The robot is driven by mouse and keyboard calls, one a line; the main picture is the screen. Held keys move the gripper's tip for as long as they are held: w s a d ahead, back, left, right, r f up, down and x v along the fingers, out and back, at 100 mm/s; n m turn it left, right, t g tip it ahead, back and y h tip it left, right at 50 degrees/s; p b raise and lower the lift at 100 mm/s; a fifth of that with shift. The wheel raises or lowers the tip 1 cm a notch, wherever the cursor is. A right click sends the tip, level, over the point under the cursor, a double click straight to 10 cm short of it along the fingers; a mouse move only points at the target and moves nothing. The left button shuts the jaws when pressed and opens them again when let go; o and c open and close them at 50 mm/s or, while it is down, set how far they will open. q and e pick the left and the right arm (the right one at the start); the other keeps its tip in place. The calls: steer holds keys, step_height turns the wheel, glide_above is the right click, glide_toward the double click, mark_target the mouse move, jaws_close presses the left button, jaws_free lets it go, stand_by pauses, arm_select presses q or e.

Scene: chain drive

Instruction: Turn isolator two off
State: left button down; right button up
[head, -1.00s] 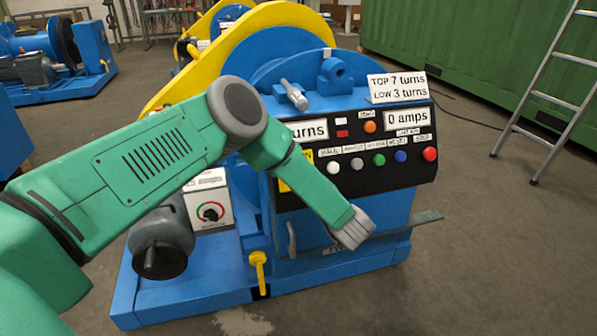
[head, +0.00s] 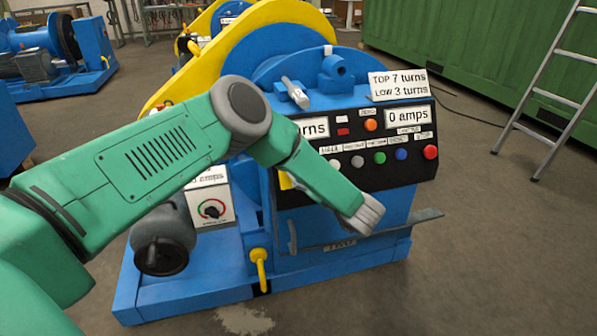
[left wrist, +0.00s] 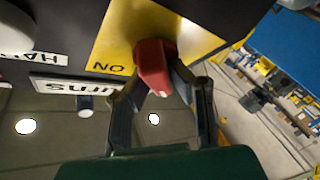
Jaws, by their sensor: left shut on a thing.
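A red switch handle (left wrist: 153,68) stands out from a yellow plate (left wrist: 120,35) in the left wrist view. The plate bears the word ON, upside down in this view. My left gripper (left wrist: 165,78) has its two dark fingers closed around the red handle. I cannot read an isolator number. In the head view my green left arm covers most of the plate, with a small yellow part (head: 286,181) showing beside the forearm. The handle and my left fingers are hidden there. My right gripper is in neither view.
The black control panel (head: 345,176) carries several coloured buttons and a 0 amps display (head: 407,115). A yellow hook-like lever (head: 259,268) and a grey bar (head: 420,220) sit low on the blue machine. A ladder (head: 545,95) stands right, with open floor before it.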

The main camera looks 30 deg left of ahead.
arm_select(q)
steer(key=c, duration=1.5)
jaws_free()
steer(key=shift+d+f, duration=0.1)
steer(key=shift+f, duration=0.25)
steer(key=shift+w+r, duration=0.1)
steer(key=shift+d, duration=0.15)
steer(key=v, duration=1.1)
steer(key=shift+d, duration=0.3)
